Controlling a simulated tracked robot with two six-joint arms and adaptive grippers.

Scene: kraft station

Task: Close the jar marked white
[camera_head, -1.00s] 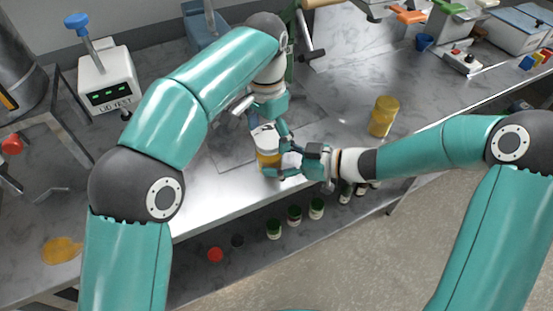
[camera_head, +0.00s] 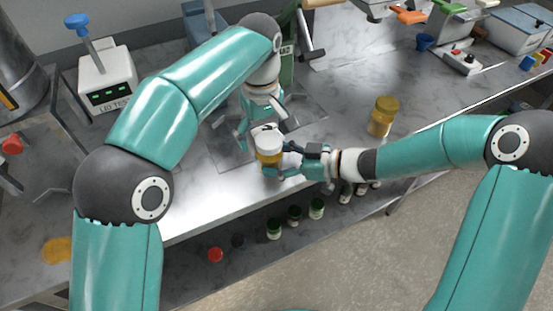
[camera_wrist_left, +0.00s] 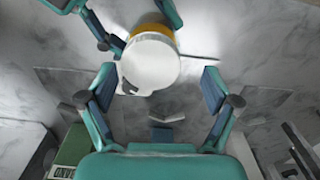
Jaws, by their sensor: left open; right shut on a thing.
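An amber jar (camera_head: 268,157) with a white lid (camera_head: 266,136) on top stands upright near the table's front edge. My right gripper (camera_head: 281,162) is shut on the jar's side. My left gripper (camera_head: 262,121) is open and empty just behind and above the lid, apart from it. In the left wrist view the white lid (camera_wrist_left: 150,65) lies just beyond the spread fingertips of my left gripper (camera_wrist_left: 157,84), with a strip of amber jar (camera_wrist_left: 152,29) behind it. Whether the lid is tight cannot be told.
A second amber jar (camera_head: 382,116) with a yellow lid stands to the right. A green machine (camera_head: 285,62) stands behind my left gripper.

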